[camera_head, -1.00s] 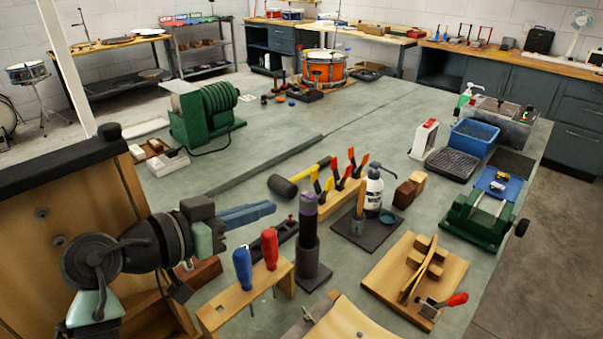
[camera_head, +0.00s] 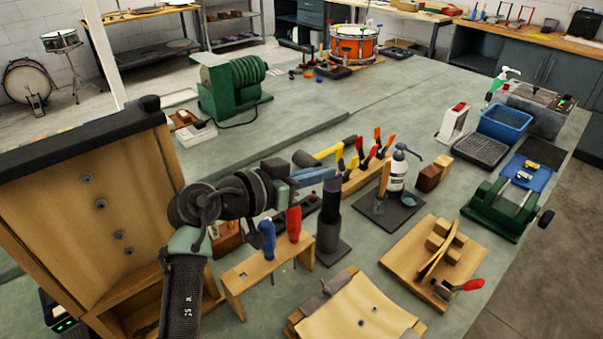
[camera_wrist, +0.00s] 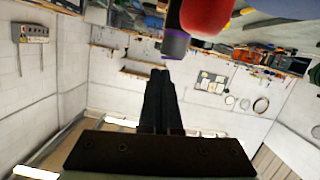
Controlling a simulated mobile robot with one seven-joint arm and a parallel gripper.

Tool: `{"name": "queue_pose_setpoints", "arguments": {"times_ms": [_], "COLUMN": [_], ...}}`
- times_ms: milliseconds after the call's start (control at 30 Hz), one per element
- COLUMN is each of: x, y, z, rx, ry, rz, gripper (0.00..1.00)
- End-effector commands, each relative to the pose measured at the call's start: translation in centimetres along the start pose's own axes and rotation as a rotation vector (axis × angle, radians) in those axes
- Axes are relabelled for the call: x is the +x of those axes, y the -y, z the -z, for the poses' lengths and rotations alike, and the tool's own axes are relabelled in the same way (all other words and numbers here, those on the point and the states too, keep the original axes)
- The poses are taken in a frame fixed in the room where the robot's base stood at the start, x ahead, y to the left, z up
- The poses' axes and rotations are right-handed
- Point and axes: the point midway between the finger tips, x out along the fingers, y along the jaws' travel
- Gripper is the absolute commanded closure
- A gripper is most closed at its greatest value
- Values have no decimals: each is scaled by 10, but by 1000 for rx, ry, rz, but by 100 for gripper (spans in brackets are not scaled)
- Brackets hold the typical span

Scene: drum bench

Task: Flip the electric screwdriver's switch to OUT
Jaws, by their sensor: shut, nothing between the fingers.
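The electric screwdriver (camera_head: 329,222) appears to be the dark upright cylinder with a purple band, standing in a dark square base on the bench. Its banded end also shows near the top of the wrist view (camera_wrist: 175,43). In the wrist view the shut fingers (camera_wrist: 161,73) point toward the banded end. I cannot tell whether they touch it. The top of the screwdriver is partly hidden by my fingers, and I cannot make out its switch or the switch's position.
A wooden rack (camera_head: 262,272) with a blue-handled (camera_head: 267,238) and a red-handled screwdriver (camera_head: 294,223) stands close, below my gripper. A white bottle (camera_head: 398,176) and clamps (camera_head: 367,150) stand to the right. A wooden cabinet (camera_head: 75,220) is at left.

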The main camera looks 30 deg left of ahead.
Motion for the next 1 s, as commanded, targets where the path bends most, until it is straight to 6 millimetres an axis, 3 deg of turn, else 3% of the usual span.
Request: {"name": "queue_pose_setpoints", "arguments": {"times_ms": [233,567,867,1000], "x": [17,18,23,20], "y": [0,0,-2,-2], "z": [0,-1,-17,-10], "rx": [0,2,130,127], "ry": [1,0,-3,1], "rz": [0,0,30,31], "gripper": [100,100,100,100]}}
